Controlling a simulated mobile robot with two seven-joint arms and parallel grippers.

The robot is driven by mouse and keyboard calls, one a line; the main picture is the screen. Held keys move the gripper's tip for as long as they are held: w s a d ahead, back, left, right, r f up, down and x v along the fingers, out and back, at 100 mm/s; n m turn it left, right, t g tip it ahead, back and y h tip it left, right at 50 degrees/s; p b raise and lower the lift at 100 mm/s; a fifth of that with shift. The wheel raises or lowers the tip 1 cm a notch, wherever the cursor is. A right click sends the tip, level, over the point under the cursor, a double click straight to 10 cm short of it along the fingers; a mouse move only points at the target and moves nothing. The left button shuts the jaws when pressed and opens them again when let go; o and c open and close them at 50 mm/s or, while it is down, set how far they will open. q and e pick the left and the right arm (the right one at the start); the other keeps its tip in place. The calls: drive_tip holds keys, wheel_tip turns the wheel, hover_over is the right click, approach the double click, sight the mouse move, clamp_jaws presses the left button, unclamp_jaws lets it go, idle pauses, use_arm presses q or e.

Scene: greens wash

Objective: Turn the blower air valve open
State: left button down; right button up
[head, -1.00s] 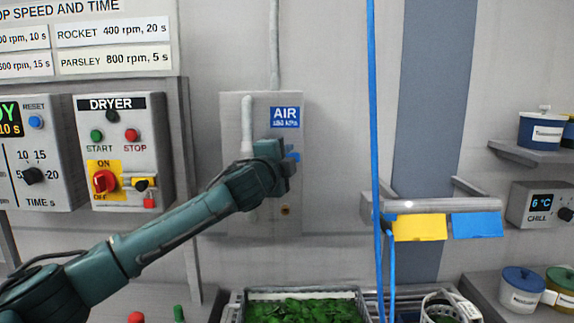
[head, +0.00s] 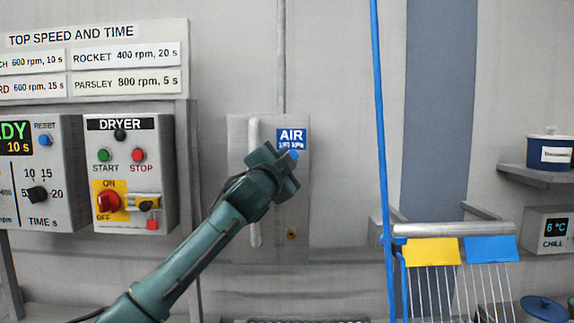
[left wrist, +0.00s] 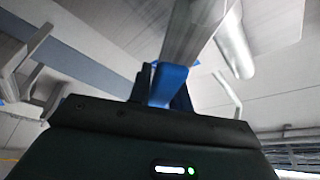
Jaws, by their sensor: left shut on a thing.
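A grey panel (head: 238,165) on the wall carries a blue AIR label (head: 291,138). The valve's blue handle shows only as a small piece (head: 294,155) beside my left gripper (head: 282,165), just below the label. In the left wrist view the blue handle (left wrist: 168,85) stands between the dark fingers of my left gripper (left wrist: 165,92), which is shut on it. The gripper hides the valve body and most of the handle in the head view. My right gripper is not in view.
The dryer box (head: 131,215) with its red switch is left of the air panel. A blue hose (head: 381,130) hangs to the right. Further right is a rail (head: 455,229) with yellow and blue tags. The wall between panel and hose is clear.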

use_arm(q)
drive_tip(key=c, duration=1.3)
unclamp_jaws()
drive_tip(key=b+v, duration=0.3)
drive_tip(key=v, duration=1)
drive_tip(key=shift+s+b, duration=0.1)
drive_tip(key=shift+b, duration=0.25)
